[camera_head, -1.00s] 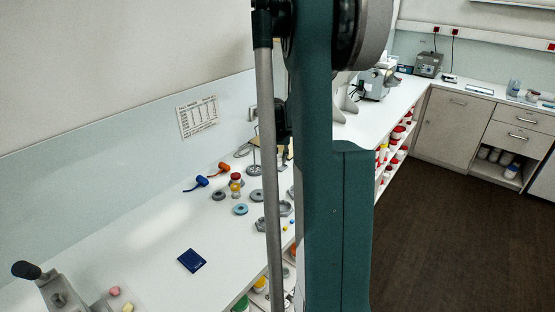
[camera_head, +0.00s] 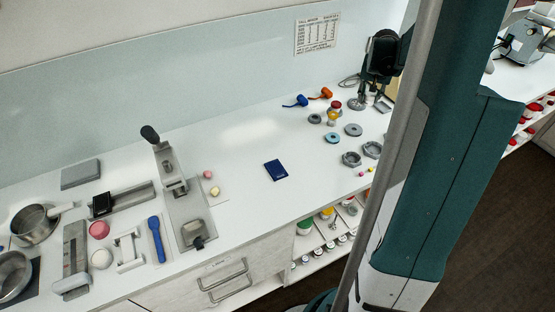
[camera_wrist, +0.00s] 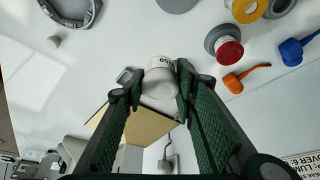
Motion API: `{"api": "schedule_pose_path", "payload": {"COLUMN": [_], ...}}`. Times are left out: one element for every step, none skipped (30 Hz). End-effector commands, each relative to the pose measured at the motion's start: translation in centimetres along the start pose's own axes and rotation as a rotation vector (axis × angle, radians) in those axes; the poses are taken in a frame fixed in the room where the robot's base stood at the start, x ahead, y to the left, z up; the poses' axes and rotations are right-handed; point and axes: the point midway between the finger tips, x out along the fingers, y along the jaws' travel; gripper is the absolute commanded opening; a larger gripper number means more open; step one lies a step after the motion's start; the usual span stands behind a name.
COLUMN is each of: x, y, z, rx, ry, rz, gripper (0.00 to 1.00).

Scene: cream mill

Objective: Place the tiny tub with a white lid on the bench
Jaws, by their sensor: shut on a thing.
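A tiny white tub (camera_wrist: 160,82) with dark print on its label sits between the fingertips of my gripper (camera_wrist: 158,88) in the wrist view. The gripper is shut on it. Which end of the tub is the lid is hard to tell. In the head view my gripper (camera_head: 372,78) is a dark shape over the far right part of the white bench (camera_head: 240,140), near the back wall. The tub cannot be made out there.
Several grey rings (camera_head: 352,159), a blue mallet (camera_head: 297,101) and an orange mallet (camera_head: 321,93) lie near the gripper. A red-topped piece (camera_wrist: 229,52) is close by in the wrist view. A dark blue booklet (camera_head: 276,170) lies mid-bench, with clear surface around it.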

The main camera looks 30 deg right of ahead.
Motion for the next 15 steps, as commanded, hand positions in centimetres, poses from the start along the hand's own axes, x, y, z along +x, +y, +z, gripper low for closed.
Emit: {"api": "schedule_pose_path", "payload": {"x": [-0.3, -0.5, -0.6, -0.8, -0.9, -1.1, -1.3, -1.4, -1.6, -1.8, -2.0, -2.2, -2.4, -2.6, -2.8], "y": [-1.6, -2.5, -3.6, -4.5, -5.5, -6.7, -7.6, -8.5, -9.6, -10.5, -11.3, -12.5, -13.4, -14.2, -15.3], "z": [0.5, 0.8, 1.2, 1.6, 2.0, 2.5, 2.9, 3.2, 3.8, 4.2, 4.6, 5.2, 5.6, 6.1, 6.7], "rx": [-0.024, -0.04, -0.061, -0.076, -0.092, -0.113, -0.13, -0.147, -0.168, -0.184, -0.201, -0.222, -0.238, -0.254, -0.276], "ry": [-0.001, -0.001, -0.002, -0.002, -0.003, -0.003, -0.004, -0.004, -0.004, -0.005, -0.005, -0.005, -0.005, -0.006, -0.006], "rz": [-0.01, -0.017, -0.025, -0.032, -0.039, -0.048, -0.054, -0.061, -0.069, -0.076, -0.082, -0.091, -0.098, -0.105, -0.114], "gripper": [0.16, 0.16, 0.16, 0.16, 0.16, 0.16, 0.16, 0.16, 0.16, 0.16, 0.16, 0.16, 0.16, 0.16, 0.16]}}
